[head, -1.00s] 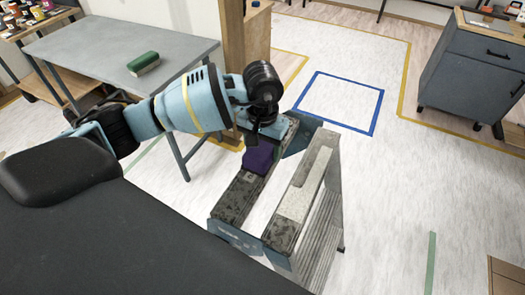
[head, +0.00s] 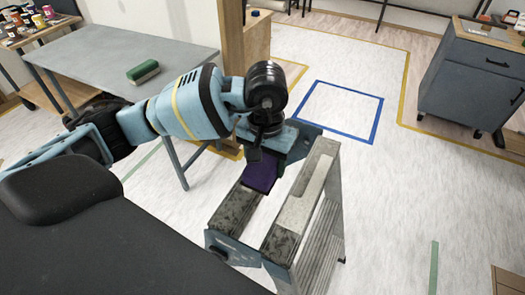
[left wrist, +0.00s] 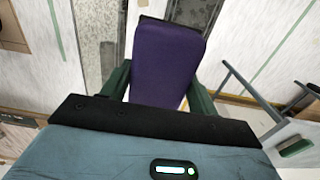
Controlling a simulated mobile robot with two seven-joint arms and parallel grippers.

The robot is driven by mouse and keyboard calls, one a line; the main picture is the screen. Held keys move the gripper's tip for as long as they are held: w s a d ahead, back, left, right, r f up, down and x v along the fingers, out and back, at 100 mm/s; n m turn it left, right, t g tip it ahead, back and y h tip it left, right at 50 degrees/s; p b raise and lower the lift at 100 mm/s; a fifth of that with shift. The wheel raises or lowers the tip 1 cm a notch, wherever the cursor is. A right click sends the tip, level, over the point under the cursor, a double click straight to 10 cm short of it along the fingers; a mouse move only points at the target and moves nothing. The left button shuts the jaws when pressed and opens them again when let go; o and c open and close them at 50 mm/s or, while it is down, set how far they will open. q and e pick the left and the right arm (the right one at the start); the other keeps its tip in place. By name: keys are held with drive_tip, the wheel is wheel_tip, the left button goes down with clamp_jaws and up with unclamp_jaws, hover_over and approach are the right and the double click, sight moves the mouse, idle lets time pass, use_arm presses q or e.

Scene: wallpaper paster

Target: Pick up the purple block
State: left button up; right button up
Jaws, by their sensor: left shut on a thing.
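The purple block (head: 260,172) is in the grasp of my left gripper (head: 264,165), at the upper end of the left plank of the grey trestle (head: 238,212). In the left wrist view the purple block (left wrist: 166,60) stands between the two dark green fingers (left wrist: 158,90), which close on its sides. The block looks raised clear of the plank, with the planks and floor showing farther off behind it. My right gripper is out of view.
A grey table (head: 95,50) at the upper left carries a green brush-like block (head: 143,72). A blue-grey cabinet (head: 470,75) stands at the right. A blue taped square (head: 340,110) marks clear floor beyond the trestle.

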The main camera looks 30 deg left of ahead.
use_arm(q)
drive_tip(key=s+d, duration=0.4)
drive_tip(key=s, duration=0.1)
drive_tip(key=s+d+r+b, duration=0.1)
drive_tip(key=s+d, duration=0.2)
drive_tip(key=shift+s+d, duration=0.1)
drive_tip(key=shift+s, duration=0.1)
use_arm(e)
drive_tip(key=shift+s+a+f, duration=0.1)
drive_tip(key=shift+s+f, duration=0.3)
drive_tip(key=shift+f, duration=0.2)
